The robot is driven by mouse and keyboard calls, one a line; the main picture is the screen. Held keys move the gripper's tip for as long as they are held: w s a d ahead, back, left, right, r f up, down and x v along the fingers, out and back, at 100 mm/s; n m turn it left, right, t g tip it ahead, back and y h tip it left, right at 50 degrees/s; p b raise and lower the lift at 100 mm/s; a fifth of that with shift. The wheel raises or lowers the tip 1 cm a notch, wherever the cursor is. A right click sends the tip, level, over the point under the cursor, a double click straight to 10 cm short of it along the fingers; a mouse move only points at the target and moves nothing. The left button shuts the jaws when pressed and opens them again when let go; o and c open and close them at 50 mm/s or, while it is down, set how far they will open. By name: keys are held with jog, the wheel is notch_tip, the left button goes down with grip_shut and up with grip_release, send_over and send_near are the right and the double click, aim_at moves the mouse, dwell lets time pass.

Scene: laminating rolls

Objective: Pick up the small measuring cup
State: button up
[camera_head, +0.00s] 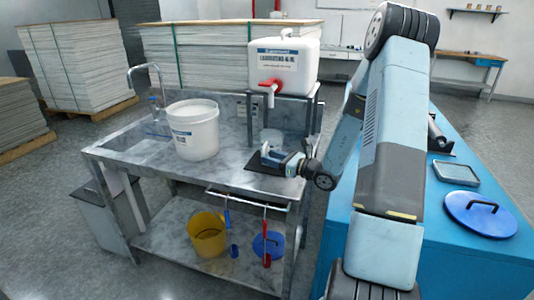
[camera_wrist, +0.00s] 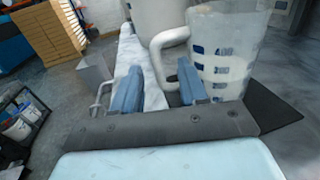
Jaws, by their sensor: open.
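The clear measuring cup (camera_wrist: 225,50), with blue graduation marks and a pale loop handle (camera_wrist: 168,42), fills the upper right of the wrist view. In the head view the cup (camera_head: 271,136) stands on the grey bench, below the red tap and just behind my gripper (camera_head: 268,152). My gripper also shows in the wrist view (camera_wrist: 158,72), with its two blue fingers open. The cup's handle appears between the fingers in that picture; I cannot tell whether either finger touches it.
A white tank (camera_head: 284,58) with a red tap (camera_head: 270,86) stands above the cup. A large white bucket (camera_head: 194,130) is left on the bench (camera_head: 230,178), beside a sink and faucet (camera_head: 145,75). A yellow bucket (camera_head: 207,234) is on the lower shelf. A blue table (camera_head: 470,265) is right.

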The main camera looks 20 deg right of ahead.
jog(key=shift+x, duration=2.85)
jog(key=shift+f, duration=0.2)
grip_shut()
